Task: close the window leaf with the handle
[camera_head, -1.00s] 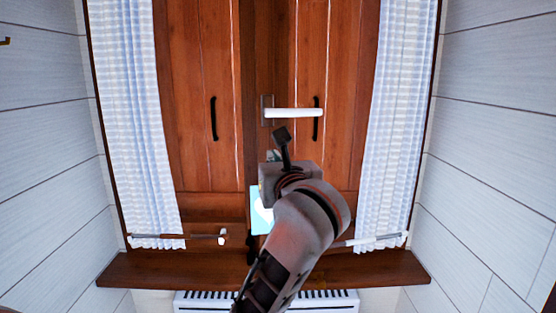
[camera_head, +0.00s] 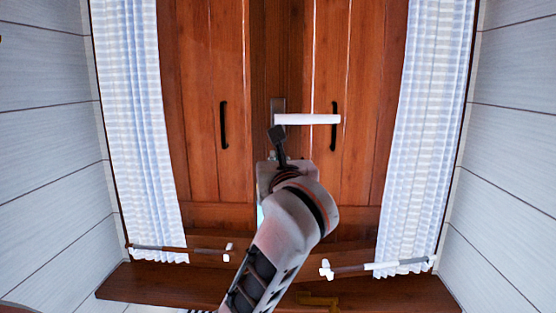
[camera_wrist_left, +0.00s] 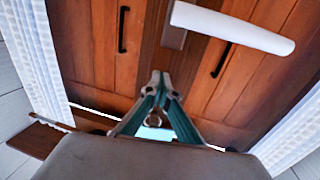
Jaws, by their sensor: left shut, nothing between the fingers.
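The white handle (camera_head: 308,119) lies level on a metal plate at the middle of the window. The brown wooden window leaf (camera_head: 292,60) is behind it; I cannot tell how far it stands ajar. My left gripper (camera_head: 276,134) points up just below the handle's left, plate end. In the left wrist view its fingertips (camera_wrist_left: 159,78) are together and empty, with the handle (camera_wrist_left: 232,28) above and to the right, apart from them. My left forearm hides part of the lower window. My right gripper is not in view.
Pale curtains (camera_head: 138,130) hang at both sides, with short rods (camera_head: 375,267) low down. Black pulls (camera_head: 224,125) sit on the wooden panels. A wooden sill (camera_head: 150,285) runs below, with a yellowish object (camera_head: 318,300) at the bottom. Plank walls flank the window.

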